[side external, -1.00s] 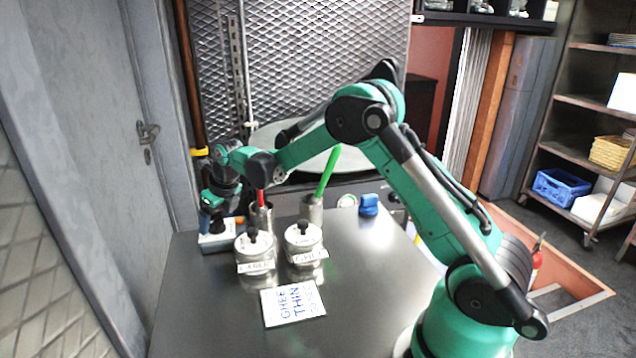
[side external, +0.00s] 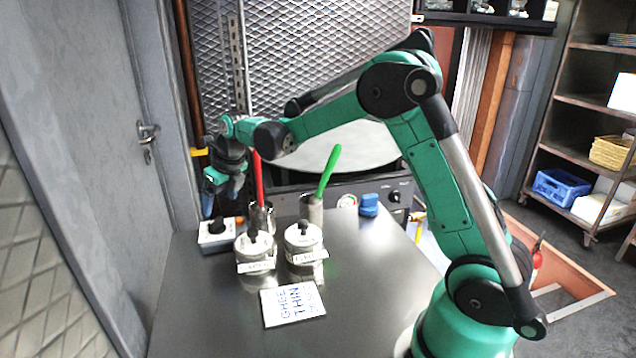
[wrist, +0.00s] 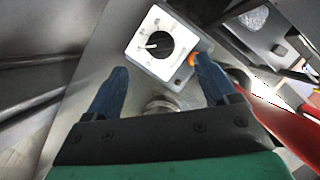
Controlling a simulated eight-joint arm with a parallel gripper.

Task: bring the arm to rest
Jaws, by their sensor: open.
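My gripper (side external: 220,200) hangs at the far left of the steel table, pointing down, open and empty. It is above the white dial box (side external: 215,236) and apart from it. In the wrist view, the two blue fingers of the gripper (wrist: 160,67) stand wide apart, with the white face of the dial box (wrist: 140,56) and its black knob (wrist: 158,44) beyond them. My arm reaches over the table from the right, its elbow high.
Two lidded canisters (side external: 256,262) (side external: 304,254) stand near the box. Behind them, metal cups hold a red-handled tool (side external: 258,178) and a green-handled tool (side external: 329,170). A card (side external: 292,304) lies in front; a blue object (side external: 369,205) is at the back. The table's front right is bare.

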